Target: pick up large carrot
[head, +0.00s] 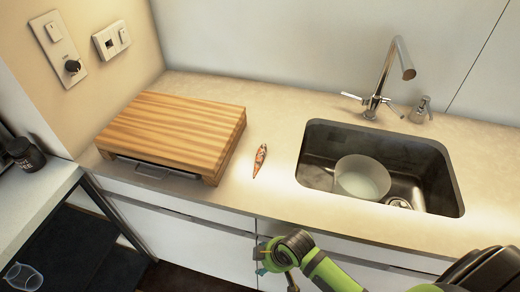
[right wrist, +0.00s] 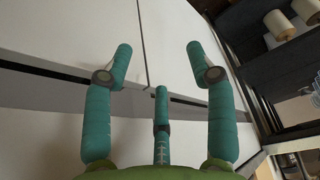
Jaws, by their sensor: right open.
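The carrot (head: 260,160) is small and orange in the head view, lying on the counter between the cutting board and the sink. My right gripper (head: 263,257) is in front of the counter's front edge, apart from the carrot and nearer to me. In the right wrist view the teal fingers of my right gripper (right wrist: 160,52) are spread open with nothing between them, facing white cabinet fronts. The carrot does not show in the right wrist view. My left gripper is not in view.
A thick wooden cutting board (head: 175,130) stands left of the carrot. A sink (head: 440,185) with a pale bowl (head: 362,178) in it is to the right, with a faucet (head: 385,75) behind. The counter (head: 245,205) is clear around the carrot. White cabinet fronts (head: 185,235) lie below.

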